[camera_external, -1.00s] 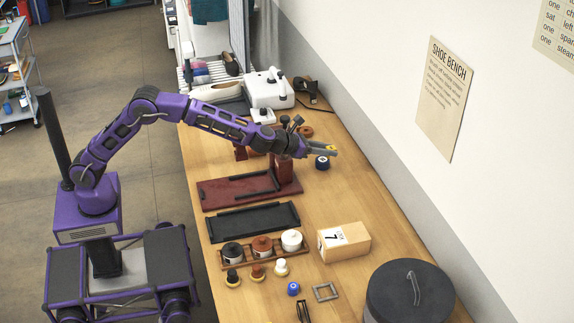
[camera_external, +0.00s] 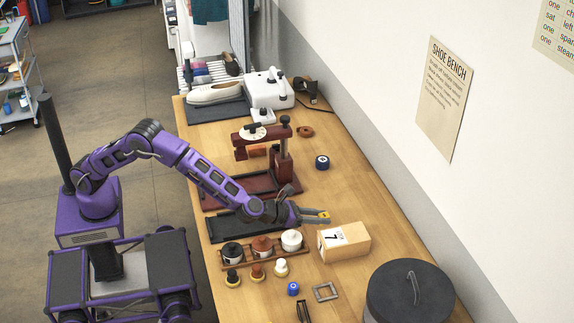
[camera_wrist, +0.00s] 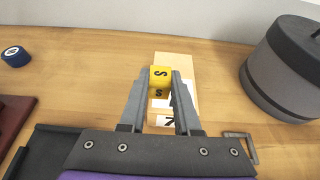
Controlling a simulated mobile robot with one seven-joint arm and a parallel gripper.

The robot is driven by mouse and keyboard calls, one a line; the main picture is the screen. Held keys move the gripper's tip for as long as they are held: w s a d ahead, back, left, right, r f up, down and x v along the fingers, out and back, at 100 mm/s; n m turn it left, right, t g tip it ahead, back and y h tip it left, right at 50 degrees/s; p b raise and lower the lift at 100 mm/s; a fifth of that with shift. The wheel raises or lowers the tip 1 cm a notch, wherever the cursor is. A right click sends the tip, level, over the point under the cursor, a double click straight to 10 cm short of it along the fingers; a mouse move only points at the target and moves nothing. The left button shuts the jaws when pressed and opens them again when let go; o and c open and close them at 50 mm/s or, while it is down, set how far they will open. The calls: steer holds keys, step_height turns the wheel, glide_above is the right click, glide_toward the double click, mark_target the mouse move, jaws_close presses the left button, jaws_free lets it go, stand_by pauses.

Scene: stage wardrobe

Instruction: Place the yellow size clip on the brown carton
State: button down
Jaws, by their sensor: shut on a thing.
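The yellow size clip (camera_wrist: 160,76), marked with an S, is held between the fingertips of my gripper (camera_wrist: 159,84). It also shows as a small yellow spot at the jaws in the external view (camera_external: 324,215). My gripper (camera_external: 316,216) is shut on it, just behind and to the left of the brown carton (camera_external: 349,243). The carton stands on the bench with a white label bearing a 7. In the wrist view the carton (camera_wrist: 186,60) lies beyond and below the clip, partly hidden by the clip and fingers.
A rack (camera_external: 235,263) of lidded pots stands left of the carton, with several brushes in front. A large dark round box (camera_external: 408,295) stands at front right. A grey metal frame (camera_external: 325,292) and a blue-and-white roll (camera_external: 322,162) lie on the bench. A dark red press (camera_external: 284,165) stands behind.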

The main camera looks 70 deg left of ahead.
mark_target(319, 233)
steer(key=shift+f, duration=1.95)
steer(key=shift+f+b, duration=0.1)
steer(key=shift+b, duration=0.25)
steer(key=c, duration=0.6)
jaws_free()
steer(key=v, duration=1.2)
